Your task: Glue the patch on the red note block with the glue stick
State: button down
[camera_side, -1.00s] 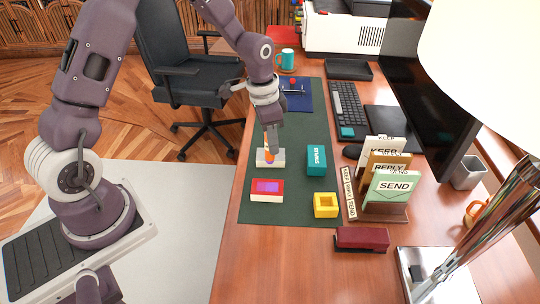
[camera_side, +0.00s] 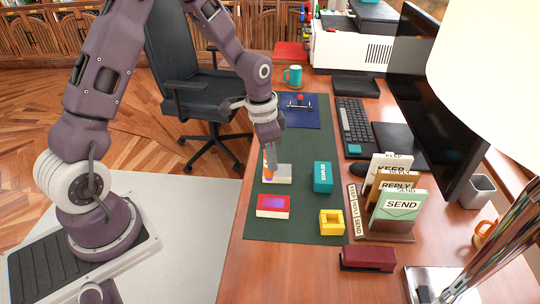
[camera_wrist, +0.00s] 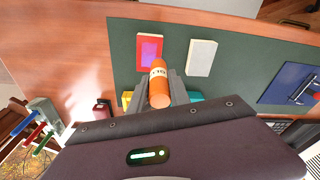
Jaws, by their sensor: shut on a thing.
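My gripper (camera_side: 270,156) is shut on the orange glue stick (camera_side: 268,170), which has a white band. In the wrist view the glue stick (camera_wrist: 158,90) sits between the fingers. In the side view it overlaps the left end of the white note block (camera_side: 281,176); I cannot tell whether they touch. The red note block (camera_side: 262,211) lies nearer the side camera, apart from my gripper, with a purple patch (camera_side: 273,202) on top. In the wrist view the patch (camera_wrist: 149,50) is ahead and left of the stick. The stick's working end is not clear.
A teal staples box (camera_side: 323,177) and a yellow open holder (camera_side: 332,223) stand on the green mat (camera_side: 300,234). A letter rack (camera_side: 385,230) and a dark red stapler (camera_side: 368,259) are to the right. A blue tray (camera_side: 303,118) lies at the mat's far end.

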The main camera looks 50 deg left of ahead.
aim_at(270, 177)
jog(key=shift+f, duration=3.4)
jog(key=shift+s+d+f, duration=0.1)
jog(key=shift+f, duration=0.2)
jog(key=shift+s+d+f, duration=0.1)
jog(key=shift+s+d, duration=1)
jog(key=shift+w+a, duration=1.15)
jog(key=shift+w+a+r, duration=0.1)
jog(key=shift+r, duration=3.95)
